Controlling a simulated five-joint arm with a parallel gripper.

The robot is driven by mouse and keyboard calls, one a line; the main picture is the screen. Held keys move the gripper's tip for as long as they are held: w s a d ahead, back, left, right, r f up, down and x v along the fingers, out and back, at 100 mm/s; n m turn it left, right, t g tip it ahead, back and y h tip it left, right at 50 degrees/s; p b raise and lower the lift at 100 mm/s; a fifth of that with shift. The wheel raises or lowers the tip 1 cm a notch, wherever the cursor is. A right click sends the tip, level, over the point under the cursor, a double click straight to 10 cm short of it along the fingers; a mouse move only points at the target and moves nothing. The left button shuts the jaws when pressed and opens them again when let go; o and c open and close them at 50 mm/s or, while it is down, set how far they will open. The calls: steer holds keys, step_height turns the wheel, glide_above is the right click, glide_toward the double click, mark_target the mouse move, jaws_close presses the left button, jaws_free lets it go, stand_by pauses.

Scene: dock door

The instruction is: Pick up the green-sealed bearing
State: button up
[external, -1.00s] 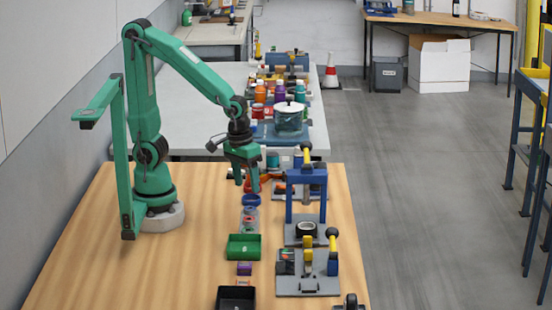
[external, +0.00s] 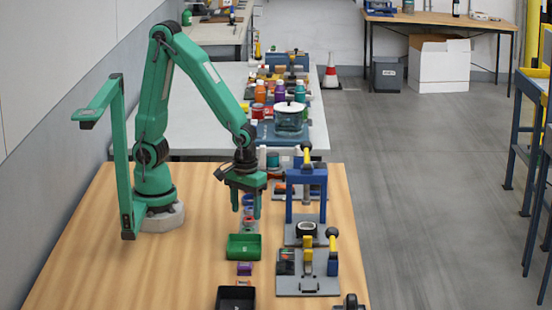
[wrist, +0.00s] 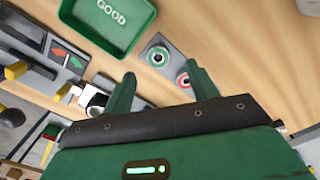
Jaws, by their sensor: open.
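The green-sealed bearing (wrist: 158,56) is a small ring with a green band, on a grey holder in the wrist view. It lies just beyond the gap between my fingertips, apart from both. A red-sealed bearing (wrist: 184,80) sits beside it, close to my right-hand finger. My gripper (wrist: 162,76) is open and empty. In the external view my gripper (external: 246,207) points down over the row of small parts, behind the green tray. The bearings are too small there to tell the green seal.
A green tray marked GOOD (wrist: 78,22) lies near the bearings; it also shows in the external view (external: 243,258). A black bin (external: 236,307) stands nearer. A blue press (external: 290,205) and a yellow-handled fixture (external: 333,262) stand right. The wooden bench is clear at left.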

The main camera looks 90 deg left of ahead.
mark_target(248, 232)
steer(key=shift+f, duration=0.25)
steer(key=shift+w+f, duration=0.2)
steer(key=shift+f, duration=2.4)
steer(key=c, duration=1.1)
